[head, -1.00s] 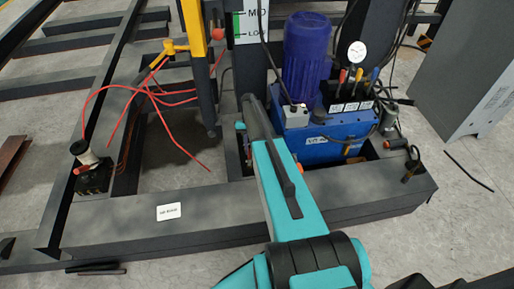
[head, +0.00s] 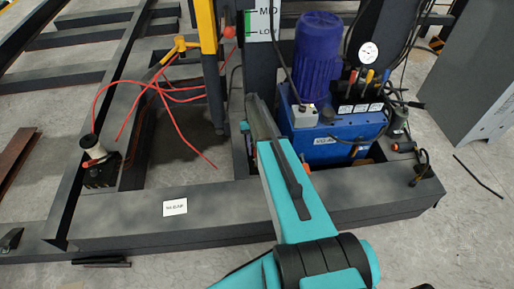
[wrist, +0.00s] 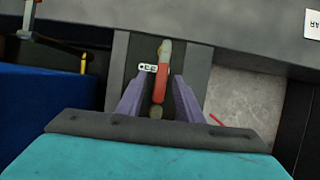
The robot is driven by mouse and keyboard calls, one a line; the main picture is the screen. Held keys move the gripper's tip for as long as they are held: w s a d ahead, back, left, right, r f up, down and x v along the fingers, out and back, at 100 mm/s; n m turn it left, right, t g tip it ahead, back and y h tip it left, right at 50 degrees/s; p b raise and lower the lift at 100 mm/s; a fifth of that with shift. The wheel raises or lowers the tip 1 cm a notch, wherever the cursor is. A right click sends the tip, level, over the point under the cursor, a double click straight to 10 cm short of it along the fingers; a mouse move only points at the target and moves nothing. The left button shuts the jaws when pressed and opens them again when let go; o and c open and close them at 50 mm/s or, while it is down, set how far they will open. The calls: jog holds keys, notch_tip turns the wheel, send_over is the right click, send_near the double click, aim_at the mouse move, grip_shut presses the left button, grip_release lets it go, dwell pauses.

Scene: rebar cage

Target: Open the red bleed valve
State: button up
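The red bleed valve (wrist: 161,72) shows in the wrist view as a red handle with a pale rounded far end, beside a small white tag (wrist: 147,67). My gripper (wrist: 160,78) is open, with one purple finger on each side of the red handle. Gaps show between the handle and both fingers, so I cannot see any contact. In the head view my own arm covers the gripper and the valve.
The blue power unit (head: 336,139) with a blue motor (head: 318,58) and levers stands right of my arm. A yellow post (head: 208,28) and loose red hoses (head: 180,122) are at left. A dark steel frame (head: 120,231) surrounds the area.

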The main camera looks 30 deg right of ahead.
jog(key=shift+w, duration=0.15)
jog(key=shift+r, duration=0.1)
jog(key=shift+w+r, duration=0.3)
jog(key=shift+r, duration=0.15)
jog(key=v, duration=1.2)
jog(key=shift+r+b, duration=0.3)
jog(key=shift+r, duration=0.05)
jog(key=shift+s+d, duration=0.1)
